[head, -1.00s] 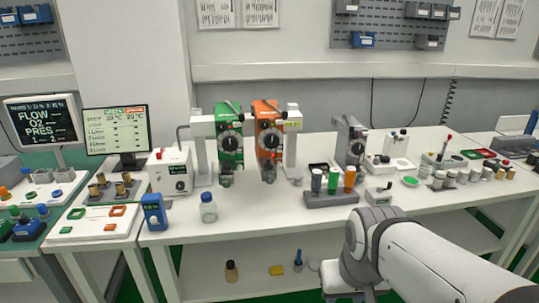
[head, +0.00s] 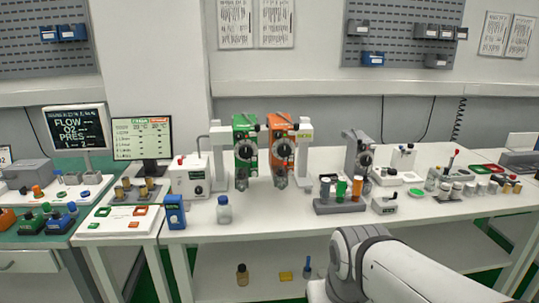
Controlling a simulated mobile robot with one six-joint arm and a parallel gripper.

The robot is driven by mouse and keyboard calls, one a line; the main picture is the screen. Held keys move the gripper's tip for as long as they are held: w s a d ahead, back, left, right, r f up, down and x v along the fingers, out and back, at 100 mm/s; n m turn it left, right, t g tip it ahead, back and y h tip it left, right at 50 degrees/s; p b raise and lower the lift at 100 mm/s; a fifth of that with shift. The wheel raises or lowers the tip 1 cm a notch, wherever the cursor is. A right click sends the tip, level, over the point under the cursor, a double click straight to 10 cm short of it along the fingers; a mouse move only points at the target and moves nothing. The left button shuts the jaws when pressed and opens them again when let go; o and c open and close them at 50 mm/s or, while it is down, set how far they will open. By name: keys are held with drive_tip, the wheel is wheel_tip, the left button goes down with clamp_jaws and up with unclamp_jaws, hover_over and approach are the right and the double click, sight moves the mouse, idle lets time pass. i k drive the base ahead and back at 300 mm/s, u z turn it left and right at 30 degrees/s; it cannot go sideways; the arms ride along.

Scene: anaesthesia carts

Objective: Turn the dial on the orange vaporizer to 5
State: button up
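The orange vaporizer (head: 281,124) is mounted upright on a white stand near the middle of the bench, in the head view. Its round black dial (head: 283,149) faces me; the numbers on it are too small to read. A green vaporizer (head: 245,128) with a like dial hangs directly to its left. My arm shows at the lower right, in front of the bench and well short of the vaporizer. My gripper is outside the view.
A rack with several bottles (head: 340,207) stands right of the vaporizers, with a grey device (head: 359,153) behind it. A clear bottle with a blue cap (head: 224,212) and a blue meter (head: 174,213) stand at the front left. The bench top before the orange vaporizer is clear.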

sight(284, 150)
drive_tip(key=i, duration=1)
